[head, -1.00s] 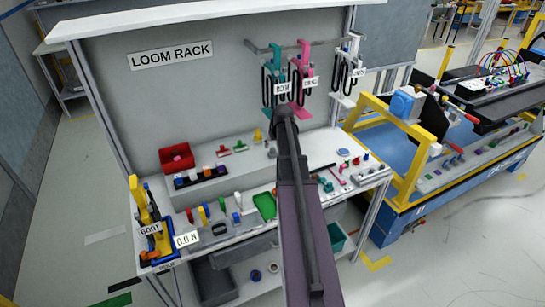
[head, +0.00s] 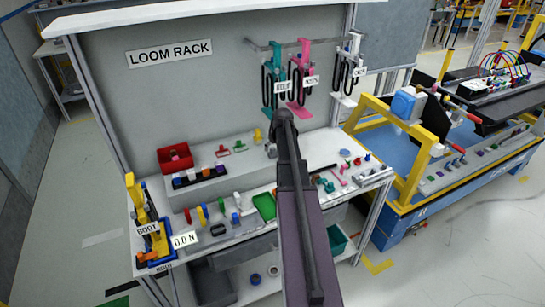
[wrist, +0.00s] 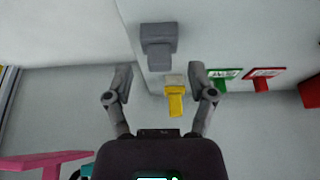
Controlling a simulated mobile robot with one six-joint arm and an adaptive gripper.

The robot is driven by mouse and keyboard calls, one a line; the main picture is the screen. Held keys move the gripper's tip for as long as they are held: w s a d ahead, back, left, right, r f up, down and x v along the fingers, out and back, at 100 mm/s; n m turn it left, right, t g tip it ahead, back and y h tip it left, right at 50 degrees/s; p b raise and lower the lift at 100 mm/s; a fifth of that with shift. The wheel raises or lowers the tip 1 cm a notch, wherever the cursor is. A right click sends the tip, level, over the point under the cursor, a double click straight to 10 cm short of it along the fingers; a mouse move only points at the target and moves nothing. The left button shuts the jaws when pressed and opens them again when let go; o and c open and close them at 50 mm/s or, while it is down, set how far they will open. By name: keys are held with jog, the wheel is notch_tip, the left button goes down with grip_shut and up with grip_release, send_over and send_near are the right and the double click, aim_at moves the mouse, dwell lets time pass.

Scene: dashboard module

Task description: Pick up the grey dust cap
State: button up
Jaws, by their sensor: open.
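The grey dust cap (wrist: 158,42) shows in the wrist view as a T-shaped piece with a wide block and a narrower stem, on the pale shelf surface. My gripper (wrist: 160,73) is open and empty, its two fingers spread. The cap is beyond the fingertips, roughly centred between them in the picture and apart from them. A yellow T-shaped piece (wrist: 175,98) with a pale top appears between the fingers, beside the cap. In the head view my arm covers much of the middle of the bench, and I cannot clearly tell the gripper there.
Green (wrist: 221,75) and red (wrist: 264,76) T-shaped pieces lie beside the yellow one. A red bin (head: 175,157) stands left on the raised shelf. Teal and pink (head: 303,80) hangers with black loops hang above. Several small parts line the bench front.

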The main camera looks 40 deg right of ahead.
jog(key=shift+b+x, duration=0.8)
jog(key=shift+x, duration=0.4)
jog(key=c, duration=0.8)
